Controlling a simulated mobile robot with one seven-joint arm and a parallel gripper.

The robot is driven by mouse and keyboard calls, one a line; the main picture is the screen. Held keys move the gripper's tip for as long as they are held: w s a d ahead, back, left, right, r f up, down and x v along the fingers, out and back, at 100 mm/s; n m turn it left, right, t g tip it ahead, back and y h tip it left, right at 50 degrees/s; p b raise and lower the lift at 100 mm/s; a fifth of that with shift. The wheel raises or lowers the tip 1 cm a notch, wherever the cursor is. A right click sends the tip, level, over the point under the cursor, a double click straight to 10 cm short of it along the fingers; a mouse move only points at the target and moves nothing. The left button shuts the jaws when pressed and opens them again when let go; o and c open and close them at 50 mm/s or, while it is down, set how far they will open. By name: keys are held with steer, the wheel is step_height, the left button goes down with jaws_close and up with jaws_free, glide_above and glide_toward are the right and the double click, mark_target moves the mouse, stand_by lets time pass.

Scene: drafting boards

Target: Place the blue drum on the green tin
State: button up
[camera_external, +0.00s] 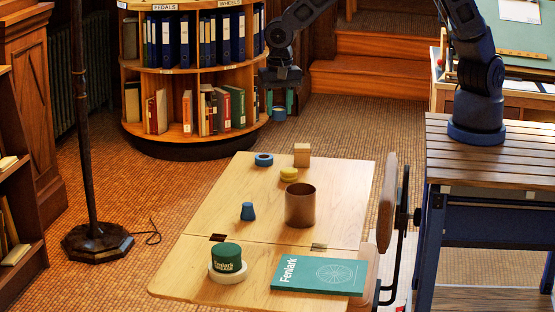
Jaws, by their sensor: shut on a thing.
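My gripper (279,105) hangs in the air beyond the far edge of the drawing table, in front of the round bookcase. It is shut on a small blue drum (279,114), which shows below the fingers. The green tin (227,256) has a dark green top and stands upright on a white round base (228,276) at the near left of the table. The top of the tin is bare. My gripper is far behind the tin and well above the table.
On the table (210,212) stand a brown cup (300,208), a blue tapered piece (248,212), a blue ring (263,160), a yellow round piece (289,174) and a wooden block (302,154). A green book (318,275) lies right of the tin. The table's left side is clear.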

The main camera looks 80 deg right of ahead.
steer(key=w+a+r+n, duration=0.1)
steer(key=w+a+n, duration=0.25)
steer(key=a, duration=0.75)
step_height(320, 180, up, 2)
steer(key=n, duration=0.9)
glide_above(226, 249)
step_height(226, 249, down, 19)
steer(key=shift+r, duration=0.1)
steer(key=o, duration=1.1)
steer(key=shift+c, duration=0.2)
step_height(226, 249, up, 12)
